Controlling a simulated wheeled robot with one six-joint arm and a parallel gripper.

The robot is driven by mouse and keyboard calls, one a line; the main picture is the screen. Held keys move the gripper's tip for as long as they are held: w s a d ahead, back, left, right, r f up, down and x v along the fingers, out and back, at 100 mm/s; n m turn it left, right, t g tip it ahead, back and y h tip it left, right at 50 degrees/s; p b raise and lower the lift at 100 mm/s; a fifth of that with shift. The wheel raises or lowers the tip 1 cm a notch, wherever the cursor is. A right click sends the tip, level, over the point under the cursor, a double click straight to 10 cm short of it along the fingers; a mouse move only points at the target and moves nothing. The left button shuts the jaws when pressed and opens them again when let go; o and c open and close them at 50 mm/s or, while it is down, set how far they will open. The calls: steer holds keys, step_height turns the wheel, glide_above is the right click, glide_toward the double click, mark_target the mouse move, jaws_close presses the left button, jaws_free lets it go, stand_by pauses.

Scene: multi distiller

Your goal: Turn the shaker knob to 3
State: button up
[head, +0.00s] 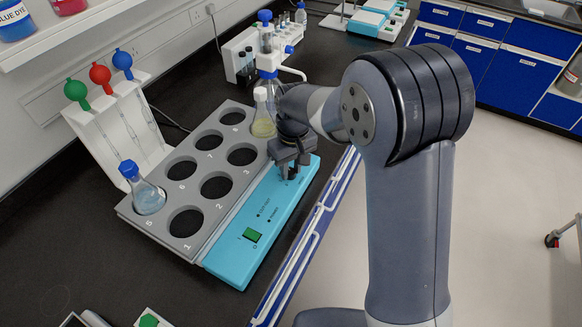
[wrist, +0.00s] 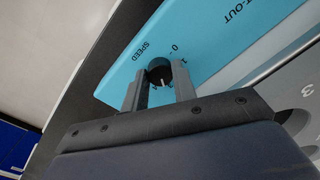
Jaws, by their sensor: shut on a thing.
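The shaker (head: 255,228) is a grey tray with numbered round holes and a light-blue front panel, standing on the black bench in the head view. Its black speed knob (wrist: 160,72) sits on the blue panel (wrist: 215,40) in the wrist view, beside the word SPEED and the marks 0 and 1. A pale line on the knob is partly visible. My gripper (wrist: 157,82) is shut on the knob, one finger on each side. In the head view my gripper (head: 290,170) is over the far end of the blue panel and hides the knob.
A flask with a blue cap (head: 148,196) stands in hole 5. A flask with yellowish liquid (head: 263,118) stands at the tray's far end, close to my arm. A white rack with coloured bulbs (head: 118,130) stands left. A green switch (head: 251,236) is on the panel's near end.

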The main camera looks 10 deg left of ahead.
mark_target(292, 170)
steer(key=shift+n, duration=1)
steer(key=o, duration=1)
steer(key=r, duration=1)
steer(key=shift+w+d+r+b, duration=0.1)
steer(key=shift+w+r+b, duration=0.15)
steer(key=shift+r+b, duration=0.15)
